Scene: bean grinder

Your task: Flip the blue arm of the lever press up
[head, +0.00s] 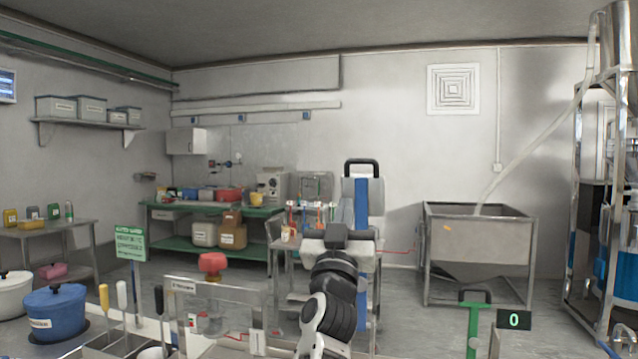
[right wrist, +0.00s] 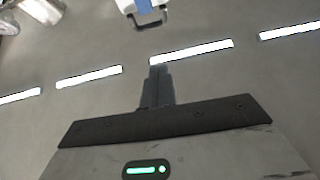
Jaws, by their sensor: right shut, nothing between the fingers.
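The lever press stands straight ahead behind my right arm. Its blue arm (head: 362,205) shows as an upright blue strip between grey blocks, with a black loop handle (head: 361,167) on top. The lower part is mostly hidden by my arm. In the right wrist view the blue part (right wrist: 145,4) and the black handle (right wrist: 151,18) show at the top edge. My right gripper (head: 338,236) is in front of the press, below the handle. In the right wrist view its fingers (right wrist: 157,72) are shut and empty, apart from the handle. My left gripper is not in view.
A green post with a black handle (head: 475,297) and a display reading 0 (head: 514,319) stand at front right. A steel hopper (head: 478,250) is behind. A blue pot (head: 55,310) and a red-knobbed device (head: 212,264) are at left.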

